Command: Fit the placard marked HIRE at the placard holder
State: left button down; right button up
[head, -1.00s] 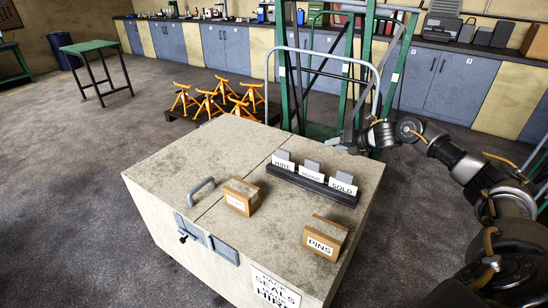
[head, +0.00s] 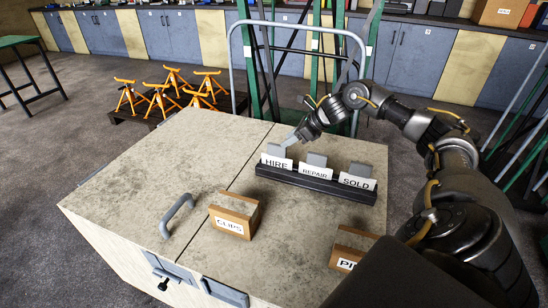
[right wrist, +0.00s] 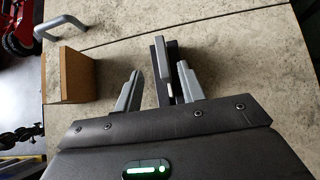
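The HIRE placard (head: 276,161), white with a grey tab, stands at the left end of a black rack (head: 315,183) on the chest top. The REPAIR and SOLD placards stand beside it. My right gripper (head: 291,140) is just behind and right of the HIRE tab. In the right wrist view its two grey fingers (right wrist: 158,78) are apart, with a grey tab and the dark rack showing between them. I cannot tell whether they touch the tab. My left gripper is not in view. I cannot make out a separate placard holder.
A CLIPS box (head: 234,214) and a second box (head: 350,248), partly hidden by my right arm, sit on the chest top (head: 165,165). A metal handle (head: 177,215) rises near its front. Orange stands (head: 160,98) and a tall tubular handle (head: 235,65) stand behind.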

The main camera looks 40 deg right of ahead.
aim_at(278, 145)
jog(key=x, duration=0.3)
jog(key=shift+w+f, duration=0.1)
jog(key=shift+w, duration=0.1)
jog(key=shift+a+f, duration=0.1)
jog(key=shift+w+a+f+p, duration=0.2)
jog(key=shift+w+p, duration=0.1)
jog(key=shift+p, duration=0.1)
jog(key=p+x, duration=0.1)
jog(key=x, duration=0.2)
jog(key=shift+w+f, duration=0.2)
jog(key=shift+w, duration=0.05)
jog(key=shift+w+f, duration=0.25)
jog(key=shift+f, duration=0.1)
jog(key=c, duration=0.4)
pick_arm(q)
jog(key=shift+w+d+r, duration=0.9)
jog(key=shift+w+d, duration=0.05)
pick_arm(e)
grip_shut()
